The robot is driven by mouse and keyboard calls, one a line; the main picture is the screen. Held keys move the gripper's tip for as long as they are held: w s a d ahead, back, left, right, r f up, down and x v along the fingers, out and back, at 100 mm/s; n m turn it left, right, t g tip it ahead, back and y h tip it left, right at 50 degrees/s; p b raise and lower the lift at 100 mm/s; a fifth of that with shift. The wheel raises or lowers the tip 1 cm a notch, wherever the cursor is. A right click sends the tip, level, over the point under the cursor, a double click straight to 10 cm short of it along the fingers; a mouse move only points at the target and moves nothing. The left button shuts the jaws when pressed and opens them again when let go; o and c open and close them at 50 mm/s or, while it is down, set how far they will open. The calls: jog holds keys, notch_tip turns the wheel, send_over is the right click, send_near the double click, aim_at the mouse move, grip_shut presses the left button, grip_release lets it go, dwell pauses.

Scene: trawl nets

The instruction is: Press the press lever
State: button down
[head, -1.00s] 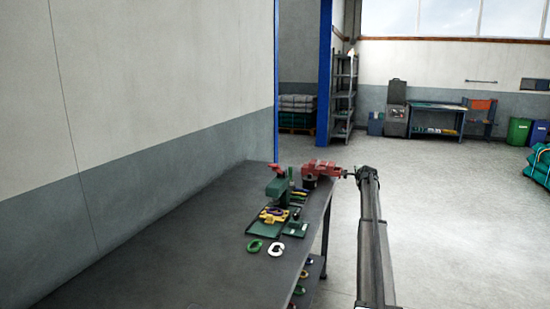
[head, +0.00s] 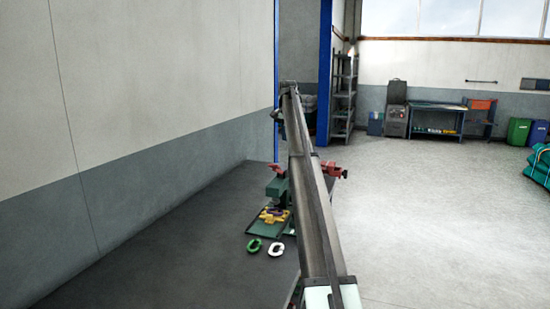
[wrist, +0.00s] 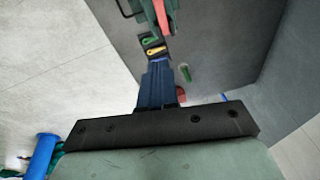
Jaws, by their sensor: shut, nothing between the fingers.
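The green press (head: 278,188) stands on the dark table, partly hidden behind my arm in the head view. In the wrist view a long red bar (wrist: 164,14), which looks like the press lever, shows beside green metal parts (wrist: 185,12) at the top edge. My gripper (wrist: 158,64) is shut and empty, its dark blue fingers pointing toward the top of the wrist view. It appears apart from the red bar, though the depth gap is hard to judge. The fingertips cannot be made out in the head view.
A red vise (head: 333,169) is partly hidden behind my arm. A green tray (head: 262,225) with yellow and purple pieces, a green ring (head: 254,246) and a white ring (head: 276,249) lie nearer. The left of the dark table (head: 190,265) is clear.

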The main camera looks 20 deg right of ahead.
jog(key=s+a+r+n+g, duration=0.1)
jog(key=a+r, duration=0.4)
jog(key=shift+s+a+g, duration=0.25)
jog(key=shift+s+g, duration=0.05)
jog(key=shift+s, duration=0.1)
send_over(278, 170)
jog(key=f, duration=0.9)
jog(key=shift+w+a+f, duration=0.15)
jog(key=shift+a+f, duration=0.05)
jog(key=shift+a, duration=0.1)
jog(key=f, duration=0.2)
jog(key=s+a+f, duration=0.1)
jog(key=shift+s+a+f, duration=0.1)
jog(key=shift+a+f, duration=0.05)
jog(key=shift+f, duration=0.35)
